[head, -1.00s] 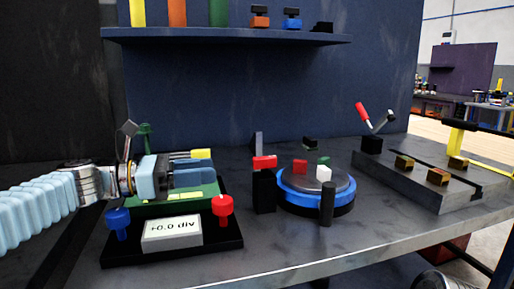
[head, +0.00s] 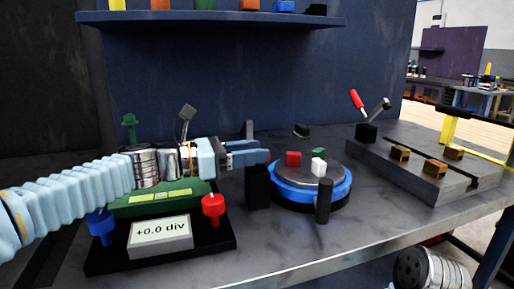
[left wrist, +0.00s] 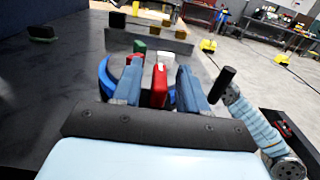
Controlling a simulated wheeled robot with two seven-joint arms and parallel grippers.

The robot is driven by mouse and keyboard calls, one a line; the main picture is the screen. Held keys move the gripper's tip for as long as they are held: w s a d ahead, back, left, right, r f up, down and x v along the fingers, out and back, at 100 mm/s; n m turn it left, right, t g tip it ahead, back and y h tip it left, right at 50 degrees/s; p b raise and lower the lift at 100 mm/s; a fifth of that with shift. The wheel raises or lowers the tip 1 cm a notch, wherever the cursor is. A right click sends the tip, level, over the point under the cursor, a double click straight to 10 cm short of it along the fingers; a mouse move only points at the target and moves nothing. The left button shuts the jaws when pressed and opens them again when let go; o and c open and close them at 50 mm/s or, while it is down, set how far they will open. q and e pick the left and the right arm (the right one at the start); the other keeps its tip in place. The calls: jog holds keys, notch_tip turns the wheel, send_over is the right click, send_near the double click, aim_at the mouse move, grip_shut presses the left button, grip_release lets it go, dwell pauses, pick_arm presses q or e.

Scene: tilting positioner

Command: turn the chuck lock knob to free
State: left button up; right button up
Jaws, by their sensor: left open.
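The tilting positioner has a round grey chuck plate with red, green and white blocks, inside a blue ring (head: 285,196). A black post (head: 258,188) stands at its left. The red knob bar (left wrist: 159,88), which I take as the chuck lock knob, is hidden behind my gripper in the head view. My left gripper (head: 266,156) is at the top of that post. In the left wrist view its open fingers (left wrist: 160,74) stand either side of the red bar, with a gap on both sides. My right gripper is not in view.
A black-based unit with a "+0.0 div" display (head: 161,232), a blue knob (head: 101,226) and a red knob (head: 213,208) lies below my left arm. A short black post (head: 324,201) stands before the ring. A slotted grey block (head: 430,178) is at right.

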pick_arm(q)
jog(key=shift+x, duration=0.8)
grip_shut()
jog(key=shift+s, duration=0.1)
